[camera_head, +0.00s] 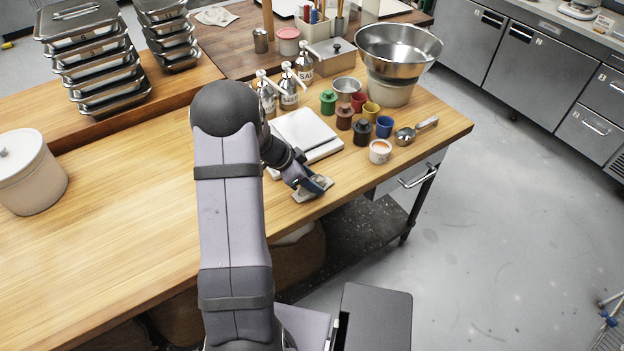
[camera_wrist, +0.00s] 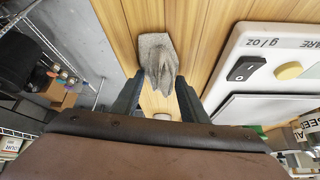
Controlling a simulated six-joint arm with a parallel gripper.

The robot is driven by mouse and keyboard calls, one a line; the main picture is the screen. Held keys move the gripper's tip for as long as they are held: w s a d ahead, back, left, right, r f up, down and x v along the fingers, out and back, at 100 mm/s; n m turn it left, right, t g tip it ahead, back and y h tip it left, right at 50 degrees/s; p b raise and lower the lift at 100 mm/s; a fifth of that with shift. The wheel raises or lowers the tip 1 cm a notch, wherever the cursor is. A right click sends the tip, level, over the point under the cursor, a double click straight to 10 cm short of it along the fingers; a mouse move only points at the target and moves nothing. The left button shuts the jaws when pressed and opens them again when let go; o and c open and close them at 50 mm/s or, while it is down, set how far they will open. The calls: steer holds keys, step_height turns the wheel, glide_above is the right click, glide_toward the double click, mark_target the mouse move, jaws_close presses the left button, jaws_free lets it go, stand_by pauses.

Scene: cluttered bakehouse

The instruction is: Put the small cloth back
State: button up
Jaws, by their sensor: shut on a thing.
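The small grey cloth (camera_wrist: 155,48) is between my gripper's fingertips (camera_wrist: 161,80) in the wrist view. My gripper is shut on its near part, and the rest extends beyond the fingers over the wooden bench. In the head view my gripper (camera_head: 314,187) is low at the bench's front edge, and a pale bit of the cloth (camera_head: 303,196) shows beside it. Whether the cloth touches the bench is hard to tell.
A white scale (camera_head: 305,138) stands just behind my gripper; it also shows in the wrist view (camera_wrist: 270,65). A folded cloth (camera_head: 216,16) lies at the back. The bench's left middle is clear.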

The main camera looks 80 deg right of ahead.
steer(key=shift+f+b, duration=0.2)
steer(key=shift+b, duration=0.1)
steer(key=o, duration=1)
steer(key=shift+r, duration=0.1)
steer(key=shift+o, duration=0.2)
steer(key=shift+r+p, duration=0.1)
steer(key=shift+p, duration=0.2)
steer(key=shift+r, duration=0.15)
steer(key=b+v, duration=0.2)
steer(key=v, duration=1)
steer(key=shift+b, duration=0.4)
